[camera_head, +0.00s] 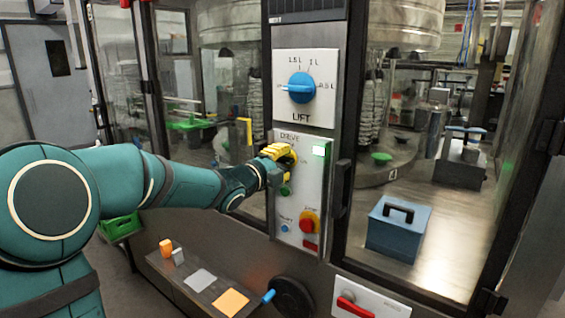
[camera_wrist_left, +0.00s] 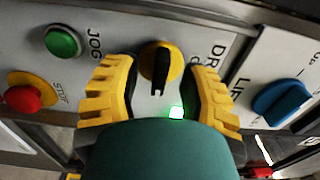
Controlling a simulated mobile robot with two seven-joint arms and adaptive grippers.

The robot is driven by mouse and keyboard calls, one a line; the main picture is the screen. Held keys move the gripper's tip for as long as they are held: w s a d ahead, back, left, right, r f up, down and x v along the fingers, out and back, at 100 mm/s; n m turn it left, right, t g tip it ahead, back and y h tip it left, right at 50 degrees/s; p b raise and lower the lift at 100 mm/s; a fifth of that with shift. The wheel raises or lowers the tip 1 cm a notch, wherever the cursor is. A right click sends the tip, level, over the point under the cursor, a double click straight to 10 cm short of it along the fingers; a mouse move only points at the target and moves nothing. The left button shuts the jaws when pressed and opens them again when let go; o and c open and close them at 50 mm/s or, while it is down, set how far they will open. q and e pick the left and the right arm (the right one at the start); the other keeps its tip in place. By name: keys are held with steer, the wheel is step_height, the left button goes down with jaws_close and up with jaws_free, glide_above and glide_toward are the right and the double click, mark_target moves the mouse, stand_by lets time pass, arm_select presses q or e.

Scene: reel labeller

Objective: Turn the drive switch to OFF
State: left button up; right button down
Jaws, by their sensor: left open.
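The drive switch (camera_wrist_left: 159,62), a yellow disc with a black lever, is on the grey control panel (camera_head: 312,185) under the DRIVE label. In the left wrist view its lever lies lengthwise between my fingers and points toward a lit green lamp (camera_wrist_left: 176,112). My left gripper (camera_head: 281,155), with yellow fingers, is open at the panel. It also shows in the left wrist view (camera_wrist_left: 160,73), one finger on each side of the switch; I cannot tell whether they touch it. In the head view the gripper mostly hides the switch. My right gripper is not in view.
A blue LIFT knob (camera_head: 301,87) is above the drive switch. Below are a green JOG button (camera_head: 285,191) and a red stop button (camera_head: 309,222) on a yellow base. A black door handle (camera_head: 342,188) stands right of the panel. A blue box (camera_head: 397,232) sits behind glass.

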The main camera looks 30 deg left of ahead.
arm_select(q)
steer(key=shift+w, duration=0.1)
steer(key=shift+c, duration=0.4)
jaws_close()
steer(key=shift+n, duration=0.3)
steer(key=n, duration=0.3)
steer(key=shift+r, duration=0.1)
steer(key=n+p, duration=0.1)
steer(key=n, duration=0.4)
steer(key=n+p, duration=0.1)
steer(key=n, duration=0.4)
steer(key=shift+p, duration=0.4)
steer(key=shift+n+p, duration=0.65)
steer(key=shift+n, duration=1.45)
